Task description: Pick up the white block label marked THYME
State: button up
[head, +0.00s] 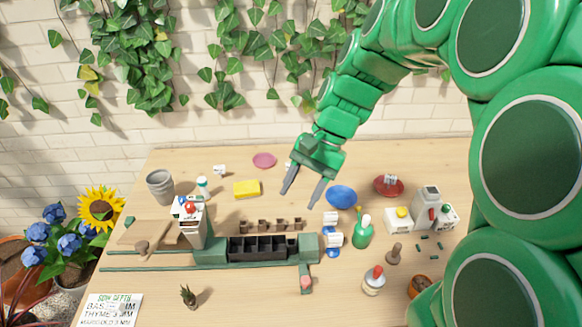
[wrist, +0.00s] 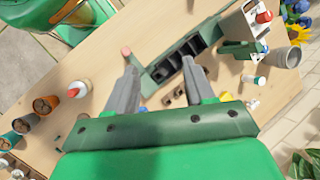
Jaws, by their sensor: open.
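My gripper (head: 301,198) is open and empty above the middle of the table, its fingers pointing down; the wrist view shows both fingers (wrist: 159,66) spread apart with nothing between them. Two small white blocks (head: 331,218) (head: 333,240) stand to the right of the fingertips, by the end of the green fixture. Other small white pieces lie farther back, one (head: 220,170) left of the pink dish. I cannot read THYME on any of these pieces, so I cannot tell which is the THYME label.
A green fixture (head: 212,257) with a black cell tray (head: 264,249) crosses the front. A blue bowl (head: 341,196), green bottle (head: 362,234), yellow sponge (head: 246,189) and pink dish (head: 264,160) surround the gripper. A sowing card (head: 112,310) lies front left.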

jog(key=w+a+f+m+y, duration=0.2)
jog(key=w+f+m+y, duration=0.1)
jog(key=w, duration=1)
jog(key=m+t+y, duration=0.3)
jog(key=m+y, duration=0.1)
jog(key=m, duration=0.6)
send_near(287, 167)
jog(key=shift+w+a+f, duration=0.2)
jog(key=shift+a+f, duration=0.25)
jog(key=shift+a, duration=0.05)
jog(key=shift+w+a+f, duration=0.2)
jog(key=shift+a+f, duration=0.25)
jog(key=shift+a, duration=0.1)
jog(key=shift+a+f, duration=0.15)
jog(key=shift+f, duration=0.1)
jog(key=shift+x, duration=3.7)
jog(key=shift+w, duration=0.15)
grip_shut()
